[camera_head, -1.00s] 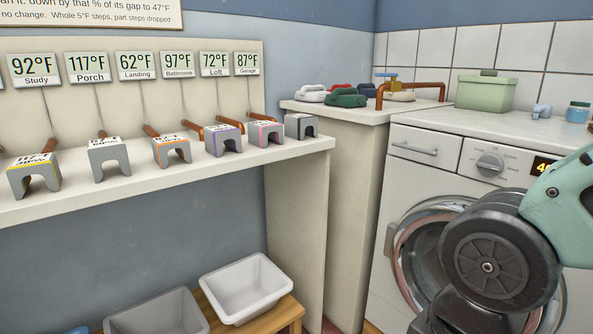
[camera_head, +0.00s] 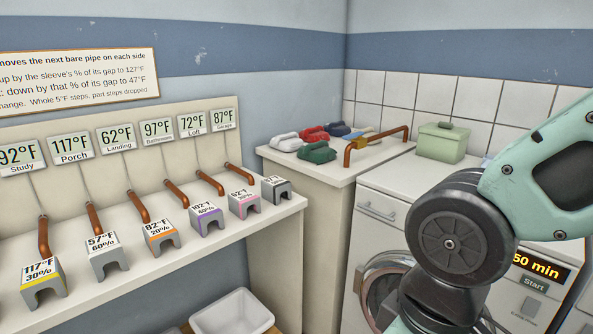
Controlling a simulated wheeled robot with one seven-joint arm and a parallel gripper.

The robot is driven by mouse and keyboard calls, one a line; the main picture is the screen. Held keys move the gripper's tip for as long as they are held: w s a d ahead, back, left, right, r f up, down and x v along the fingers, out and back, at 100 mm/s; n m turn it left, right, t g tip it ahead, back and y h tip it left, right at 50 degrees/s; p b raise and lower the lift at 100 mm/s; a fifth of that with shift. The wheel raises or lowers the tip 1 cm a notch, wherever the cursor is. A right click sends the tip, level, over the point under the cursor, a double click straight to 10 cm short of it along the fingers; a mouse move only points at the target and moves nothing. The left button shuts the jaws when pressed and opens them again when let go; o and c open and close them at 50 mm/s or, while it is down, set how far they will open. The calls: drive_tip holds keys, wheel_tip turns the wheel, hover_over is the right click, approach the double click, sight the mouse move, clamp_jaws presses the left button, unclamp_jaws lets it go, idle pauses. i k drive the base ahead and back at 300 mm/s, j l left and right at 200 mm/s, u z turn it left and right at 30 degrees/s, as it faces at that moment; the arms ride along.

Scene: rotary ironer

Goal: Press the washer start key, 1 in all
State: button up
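The washer (camera_head: 372,212) stands at the right, white, with a drawer at its upper left and a round door (camera_head: 372,285) low on its front. Its lit display (camera_head: 541,266) reads "50 min", with the left end hidden behind my arm. The start key (camera_head: 534,284) is a grey key marked "Start" just below the display. Another key (camera_head: 530,307) lies below it, its label too small to read surely. My arm's teal link and dark round joint cover much of the washer's front. My gripper's fingers are not visible.
A shelf (camera_head: 180,262) at the left holds several grey sleeves with copper pipes under temperature signs. A side counter (camera_head: 300,165) bears coloured iron-like items and a copper pipe. A green box (camera_head: 443,143) sits on the washer. A white bin (camera_head: 232,313) is below the shelf.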

sight(529, 280)
drive_tip(key=k+l, duration=0.2)
drive_tip(key=l, duration=0.15)
drive_tip(key=k+l+z, duration=0.1)
drive_tip(key=k+l, duration=0.35)
drive_tip(key=l, duration=0.25)
drive_tip(key=k+l+z, duration=0.1)
drive_tip(key=k+l, duration=0.35)
drive_tip(key=l, duration=0.25)
